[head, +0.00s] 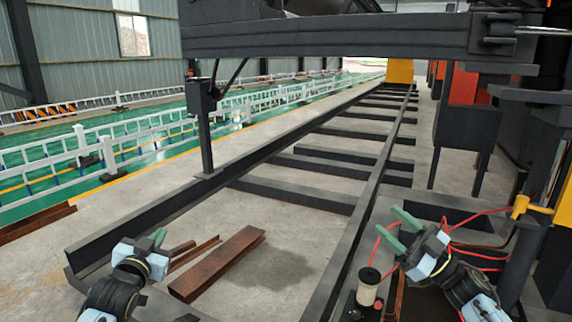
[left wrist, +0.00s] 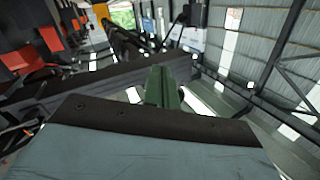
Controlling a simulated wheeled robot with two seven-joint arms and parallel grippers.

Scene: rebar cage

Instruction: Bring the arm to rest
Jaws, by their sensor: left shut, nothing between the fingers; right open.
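My left gripper (head: 157,238) is at the lower left of the head view, above the near end of the long dark rail frame. Its green fingers are closed together with nothing between them. The same fingers (left wrist: 163,88) show shut in the left wrist view, pointing toward the dark overhead beam. My right gripper (head: 398,230) is at the lower right of the head view, beside the right rail. Its green fingers are apart and I see nothing held between them.
Rusty steel beams (head: 218,262) lie on the floor between the rails (head: 200,190). A wire spool (head: 368,287) with red wire stands near my right gripper. A dark machine beam (head: 330,38) crosses above. White railings (head: 100,148) run along the left.

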